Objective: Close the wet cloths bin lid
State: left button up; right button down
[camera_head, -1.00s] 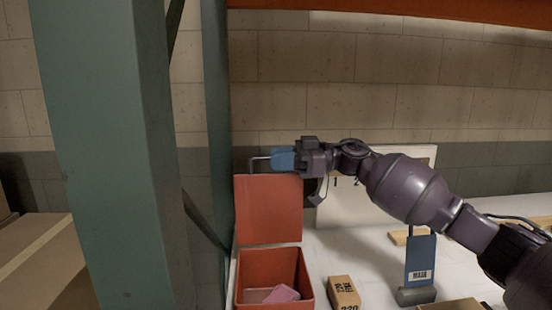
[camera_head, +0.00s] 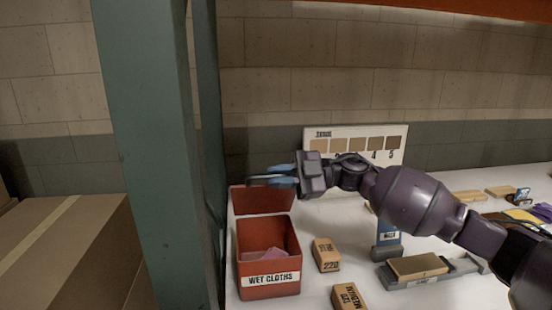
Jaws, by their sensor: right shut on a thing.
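The red bin (camera_head: 245,262) labelled "WET CLOTHS" (camera_head: 271,280) stands on the white surface beside the green post, with a pink cloth (camera_head: 265,254) inside. Its red lid (camera_head: 262,202) is open, standing up behind the bin's opening. A thin grey handle (camera_head: 258,182) shows at the lid's far edge. My right gripper (camera_head: 284,180), with blue fingers, is shut on this handle. The fingers and hand hide part of the handle and the lid's upper right corner. My left gripper is not in view.
A green post (camera_head: 150,150) rises just left of the bin. Sanding blocks (camera_head: 327,255) lie to its right, with a blue upright holder (camera_head: 388,243) and a grey tray (camera_head: 430,270) beyond. A swatch board (camera_head: 345,132) stands behind my right arm.

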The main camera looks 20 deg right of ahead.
jog(key=s+f+n+b, duration=0.1)
jog(key=s+f+n, duration=0.1)
jog(key=f, duration=0.3)
jog(key=s+a+f+n+b, duration=0.1)
jog(key=s+f+n+b, duration=0.1)
jog(key=s+f+n, duration=0.1)
jog(key=s+a+f+n+b, duration=0.1)
jog(key=s+f+n, duration=0.2)
jog(key=f, duration=0.4)
jog(key=shift+s+a+f+n+b, duration=0.15)
jog(key=shift+f+n+b, duration=0.15)
jog(key=shift+n, duration=0.5)
jog(key=shift+f, duration=0.9)
jog(key=c, duration=1.3)
grip_release()
jog(key=shift+f, duration=0.1)
jog(key=shift+o, duration=0.6)
